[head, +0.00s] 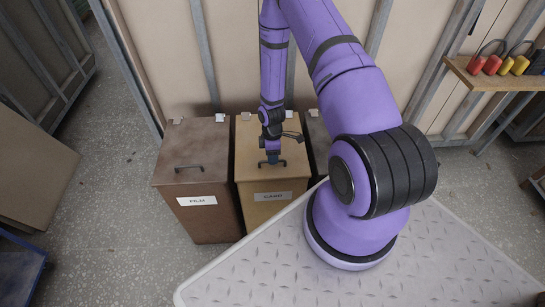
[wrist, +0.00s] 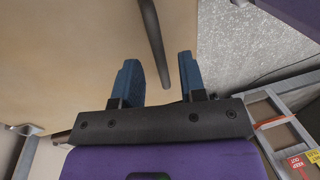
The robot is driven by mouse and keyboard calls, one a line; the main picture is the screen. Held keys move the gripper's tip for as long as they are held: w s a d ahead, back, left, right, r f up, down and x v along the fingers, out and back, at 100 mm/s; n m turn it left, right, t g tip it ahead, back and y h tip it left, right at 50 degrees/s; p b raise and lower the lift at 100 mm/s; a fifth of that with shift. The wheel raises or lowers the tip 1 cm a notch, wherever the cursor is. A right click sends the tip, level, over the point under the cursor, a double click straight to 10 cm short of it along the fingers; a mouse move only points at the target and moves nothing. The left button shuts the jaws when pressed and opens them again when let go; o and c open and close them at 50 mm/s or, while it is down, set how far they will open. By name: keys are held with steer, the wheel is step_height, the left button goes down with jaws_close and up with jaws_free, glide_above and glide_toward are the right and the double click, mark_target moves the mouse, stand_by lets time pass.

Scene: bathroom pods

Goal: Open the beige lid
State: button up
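The beige bin's lid (head: 255,140) lies shut on the middle bin, with a dark bar handle (head: 282,163) near its front edge. My gripper (head: 272,158) is over this handle, pointing down. In the wrist view, the two blue fingers of my gripper (wrist: 159,62) are apart. The dark handle (wrist: 152,40) runs into the gap between them, in front of the beige lid surface (wrist: 60,60). I cannot tell whether either finger touches the handle. My wrist hides part of the lid in the head view.
A brown bin (head: 190,165) with its lid shut stands close on the left. A dark bin (head: 318,140) on the right is mostly hidden by my arm. A wall panel (head: 165,50) rises behind. A shelf with several padlocks (head: 490,65) is at the right.

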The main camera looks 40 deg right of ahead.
steer(key=shift+s+f, duration=0.1)
steer(key=shift+f, duration=0.25)
jaws_close()
